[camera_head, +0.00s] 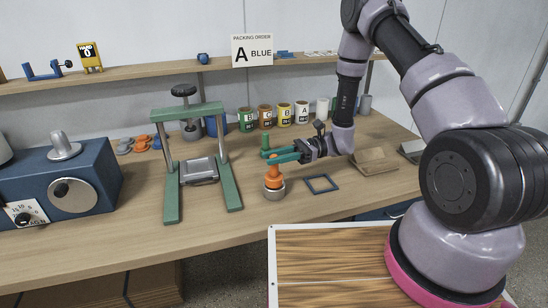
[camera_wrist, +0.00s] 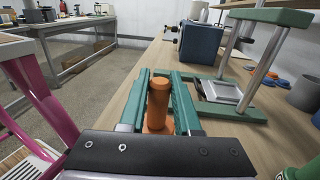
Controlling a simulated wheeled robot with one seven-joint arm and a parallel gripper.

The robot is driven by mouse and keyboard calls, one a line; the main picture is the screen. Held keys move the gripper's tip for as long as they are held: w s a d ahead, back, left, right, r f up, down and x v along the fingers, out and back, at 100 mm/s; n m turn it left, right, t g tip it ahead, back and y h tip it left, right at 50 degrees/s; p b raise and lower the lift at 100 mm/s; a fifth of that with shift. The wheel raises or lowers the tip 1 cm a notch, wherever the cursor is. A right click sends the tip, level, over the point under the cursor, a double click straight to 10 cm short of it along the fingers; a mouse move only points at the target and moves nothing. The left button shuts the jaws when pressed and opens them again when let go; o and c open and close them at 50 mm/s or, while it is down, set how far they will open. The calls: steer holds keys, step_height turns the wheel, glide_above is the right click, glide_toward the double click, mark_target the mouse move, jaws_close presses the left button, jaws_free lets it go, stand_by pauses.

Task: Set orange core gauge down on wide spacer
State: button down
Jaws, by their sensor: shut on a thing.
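The orange core gauge (camera_head: 273,179) is upright, with a narrow stem above a wider base. My gripper (camera_head: 268,156) is shut on its stem with teal fingers. In the wrist view the gauge (camera_wrist: 157,106) stands between the two fingers (camera_wrist: 160,78). A short grey metallic round piece (camera_head: 275,193), likely the wide spacer, sits on the bench directly under the gauge. The gauge's base appears at its top; I cannot tell if its weight rests there. The grey piece is hidden in the wrist view.
A green press frame (camera_head: 172,180) stands left of the gauge, with a blue machine (camera_head: 75,185) farther left. A dark square frame (camera_head: 321,184) lies just right. Several labelled cups (camera_head: 265,118) and a small green piece (camera_head: 265,141) stand behind. The bench front (camera_head: 215,235) is clear.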

steer(key=c, duration=0.5)
jaws_free()
steer(key=shift+c, duration=0.2)
steer(key=v, duration=1)
steer(key=s+d+r+n+t+h, duration=0.3)
steer(key=s+d+r+t+h, duration=0.1)
steer(key=r, duration=0.7)
steer(key=s+d+r+n+t+h, duration=0.3)
steer(key=s+d+r+t+h, duration=0.2)
steer(key=r, duration=0.6)
steer(key=s+d+r+n+t+h, duration=0.3)
steer(key=s+r, duration=0.4)
steer(key=r, duration=0.5)
steer(key=d+t+h, duration=0.1)
steer(key=t+h, duration=0.1)
steer(key=shift+d+h, duration=0.2)
steer(key=shift+h, duration=0.1)
